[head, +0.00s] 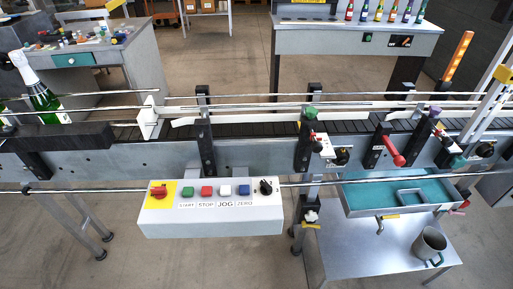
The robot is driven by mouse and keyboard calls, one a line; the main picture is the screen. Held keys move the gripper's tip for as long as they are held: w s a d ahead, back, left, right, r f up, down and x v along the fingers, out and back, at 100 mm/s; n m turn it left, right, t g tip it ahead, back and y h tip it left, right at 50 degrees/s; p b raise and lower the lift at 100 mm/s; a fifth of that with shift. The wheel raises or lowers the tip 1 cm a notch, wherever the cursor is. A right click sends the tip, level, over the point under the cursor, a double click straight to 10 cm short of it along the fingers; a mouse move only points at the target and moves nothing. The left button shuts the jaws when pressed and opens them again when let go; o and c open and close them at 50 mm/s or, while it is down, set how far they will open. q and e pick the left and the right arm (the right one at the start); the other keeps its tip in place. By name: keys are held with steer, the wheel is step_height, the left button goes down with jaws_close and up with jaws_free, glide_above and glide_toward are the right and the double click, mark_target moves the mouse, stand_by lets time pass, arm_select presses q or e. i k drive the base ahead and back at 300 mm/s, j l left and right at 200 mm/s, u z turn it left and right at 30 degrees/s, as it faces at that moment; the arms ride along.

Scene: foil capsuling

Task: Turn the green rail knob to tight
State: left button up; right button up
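The green rail knob (309,114) sits on top of a black bracket (304,150) at the near side of the conveyor, right of centre. Small red and white parts sit just below and beside it. Whether the knob is tight or loose cannot be told from this view. Neither my left nor my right gripper shows in the head view.
A purple knob (435,111) and a red lever handle (394,152) are further right on the conveyor (130,157). A control box (210,219) with coloured buttons hangs in front. A green bottle (42,97) stands at left. A mug (430,244) stands on the lower table.

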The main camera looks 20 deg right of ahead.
mark_target(311, 112)
steer(key=j+z, duration=0.15)
steer(key=z, duration=0.35)
steer(key=j+z, duration=0.15)
steer(key=z, duration=0.3)
